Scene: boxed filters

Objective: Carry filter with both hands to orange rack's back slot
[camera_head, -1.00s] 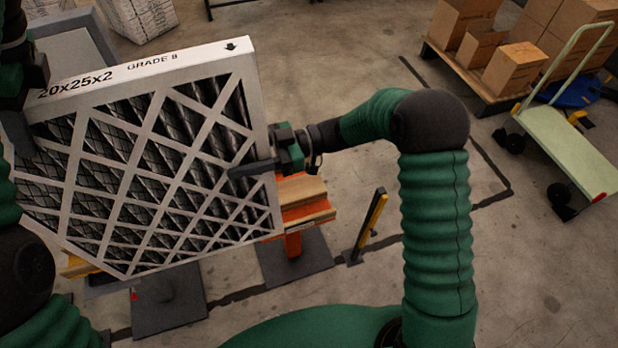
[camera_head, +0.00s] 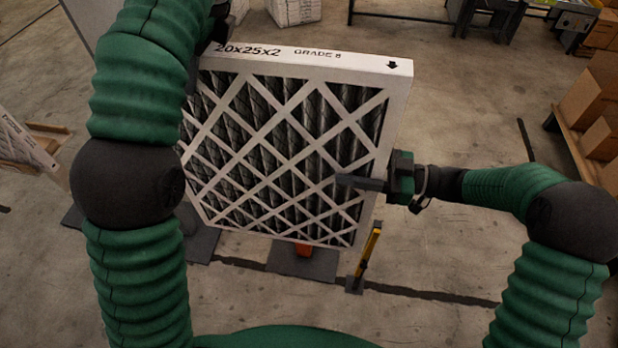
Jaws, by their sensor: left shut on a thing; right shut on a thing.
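The filter (camera_head: 290,150) is a white-framed panel with a lattice over dark pleats, its top edge printed "20x25x2 GRADE 8". It is held up and tilted in the middle of the view. My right gripper (camera_head: 362,183) is shut on the filter's right side, a finger lying across its face. My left gripper (camera_head: 218,28) is at the filter's upper left, mostly hidden behind my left arm, shut on that side. Only a small orange part of the rack (camera_head: 303,250) shows below the filter; its slots are hidden.
A yellow and black post (camera_head: 367,255) stands right of the rack. A white panel on a wooden support (camera_head: 25,145) is at the left. Cardboard boxes (camera_head: 592,100) on a pallet are at the right. Bare floor (camera_head: 460,110) lies between.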

